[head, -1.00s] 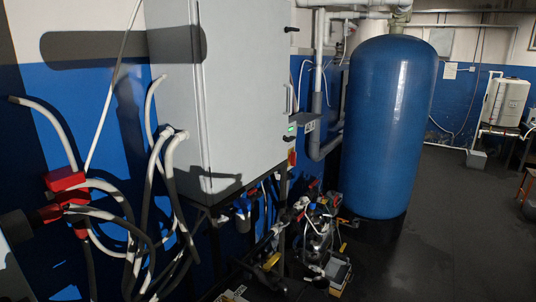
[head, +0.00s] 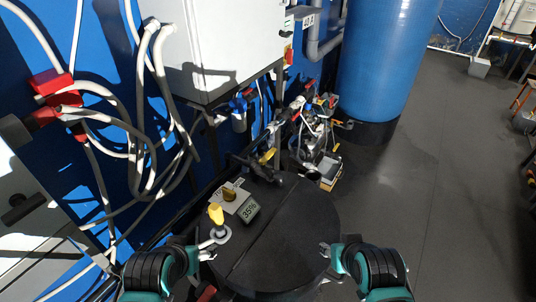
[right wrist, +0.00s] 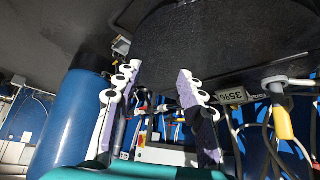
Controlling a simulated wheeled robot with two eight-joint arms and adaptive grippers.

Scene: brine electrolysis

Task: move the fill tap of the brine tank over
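The brine tank (head: 290,225) is a round black vessel, low in the middle of the head view. On its left side is a yellow-handled tap (head: 215,213), seemingly upright above a pale round fitting. Beside it are a 35% display (head: 249,211) and a brass-coloured knob (head: 229,194). The yellow tap (right wrist: 283,122) also shows at right in the right wrist view. My left gripper (head: 207,251) is just below the tap in the picture; its fingers are too small to read. My right gripper (head: 326,250) is at the tank's right edge. Its fingers (right wrist: 158,85) are apart and empty.
A grey cabinet (head: 225,45) hangs on the blue wall, with looped hoses (head: 150,110) and a red fitting (head: 60,95) at left. Pumps and pipework (head: 315,135) stand behind the tank. A blue column (head: 385,60) is further back.

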